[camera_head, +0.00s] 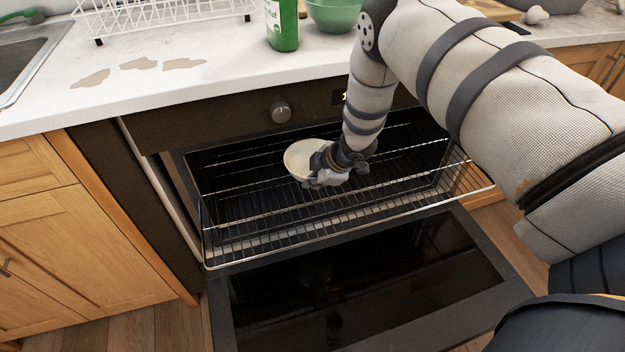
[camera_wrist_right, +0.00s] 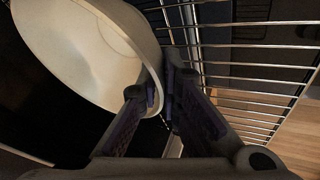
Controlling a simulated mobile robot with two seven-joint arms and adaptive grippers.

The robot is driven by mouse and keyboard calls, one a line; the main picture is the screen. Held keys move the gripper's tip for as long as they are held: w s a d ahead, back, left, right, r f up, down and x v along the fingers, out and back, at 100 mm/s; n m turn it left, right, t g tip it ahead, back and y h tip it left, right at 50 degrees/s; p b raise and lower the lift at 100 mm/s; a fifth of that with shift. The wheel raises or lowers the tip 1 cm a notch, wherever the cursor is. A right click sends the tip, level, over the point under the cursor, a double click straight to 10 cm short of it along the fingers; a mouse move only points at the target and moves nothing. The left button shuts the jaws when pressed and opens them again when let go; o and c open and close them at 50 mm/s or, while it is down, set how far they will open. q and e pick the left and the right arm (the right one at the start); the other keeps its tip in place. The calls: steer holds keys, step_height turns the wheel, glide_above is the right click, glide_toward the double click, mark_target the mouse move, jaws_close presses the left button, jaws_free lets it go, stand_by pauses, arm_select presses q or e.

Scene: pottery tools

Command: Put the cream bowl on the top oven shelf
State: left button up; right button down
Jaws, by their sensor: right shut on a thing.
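The cream bowl (camera_head: 301,158) is held at the oven opening in the head view, above the wire shelf (camera_head: 270,222). In the right wrist view the bowl (camera_wrist_right: 85,45) is tilted in the picture, with its rim between the fingers. My right gripper (camera_head: 322,172) is shut on the bowl's rim, and its fingers also show in the right wrist view (camera_wrist_right: 160,100). Whether the bowl touches the shelf bars I cannot tell. The wire shelf is pulled partly out of the dark oven. My left gripper is not in view.
The oven door (camera_head: 370,285) is open, folded down in front. A white counter (camera_head: 160,85) lies above, with a green bottle (camera_head: 282,25), a green bowl (camera_head: 333,14) and a white dish rack (camera_head: 165,14). The shelf has free room to the left and right of the bowl.

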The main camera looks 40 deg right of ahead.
steer(key=shift+f, duration=0.1)
steer(key=shift+f, duration=0.2)
steer(key=c, duration=1.8)
jaws_free()
